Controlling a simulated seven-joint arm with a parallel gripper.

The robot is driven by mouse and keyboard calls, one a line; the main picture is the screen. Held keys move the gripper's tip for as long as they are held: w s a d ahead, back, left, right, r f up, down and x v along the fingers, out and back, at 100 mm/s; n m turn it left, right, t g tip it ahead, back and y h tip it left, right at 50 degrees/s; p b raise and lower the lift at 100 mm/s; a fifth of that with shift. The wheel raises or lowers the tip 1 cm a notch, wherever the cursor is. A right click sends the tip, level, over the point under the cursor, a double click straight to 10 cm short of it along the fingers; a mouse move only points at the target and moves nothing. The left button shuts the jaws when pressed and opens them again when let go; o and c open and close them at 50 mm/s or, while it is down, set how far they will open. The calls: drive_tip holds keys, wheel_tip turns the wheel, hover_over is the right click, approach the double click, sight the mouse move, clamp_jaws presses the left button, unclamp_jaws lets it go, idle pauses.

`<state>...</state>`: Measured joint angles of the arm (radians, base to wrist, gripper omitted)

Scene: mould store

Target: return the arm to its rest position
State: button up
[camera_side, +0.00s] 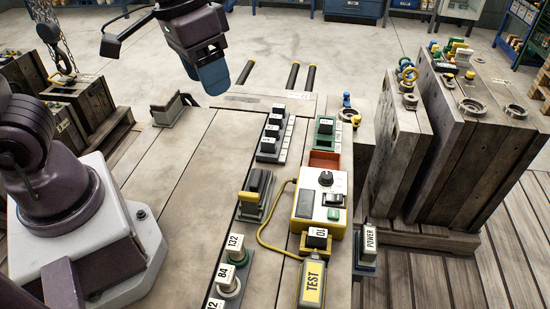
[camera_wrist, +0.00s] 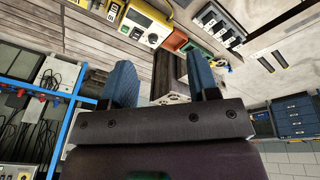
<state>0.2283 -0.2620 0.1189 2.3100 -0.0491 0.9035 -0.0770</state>
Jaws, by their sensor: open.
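My gripper (camera_side: 212,72) is at the top of the side view, raised above the far end of the bench (camera_side: 185,175). Its blue fingers look empty. In the wrist view, the two blue fingers of my gripper (camera_wrist: 162,85) stand apart with nothing held between them. The side view shows the fingers nearly in line, so the gap between them is hidden there.
A yellow-and-white control box (camera_side: 322,205) with a cable and a TEST tag (camera_side: 312,283) sits on the bench. Rows of labelled blocks (camera_side: 268,145) stand near it. Large mould blocks (camera_side: 455,140) stand to the right. The floor behind the bench is mostly clear.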

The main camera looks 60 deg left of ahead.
drive_tip(key=s+a+r+t+y, duration=0.1)
drive_tip(key=s+a+r+t, duration=0.2)
drive_tip(key=s, duration=0.3)
drive_tip(key=shift+a+r, duration=0.3)
drive_tip(key=shift+r, duration=0.5)
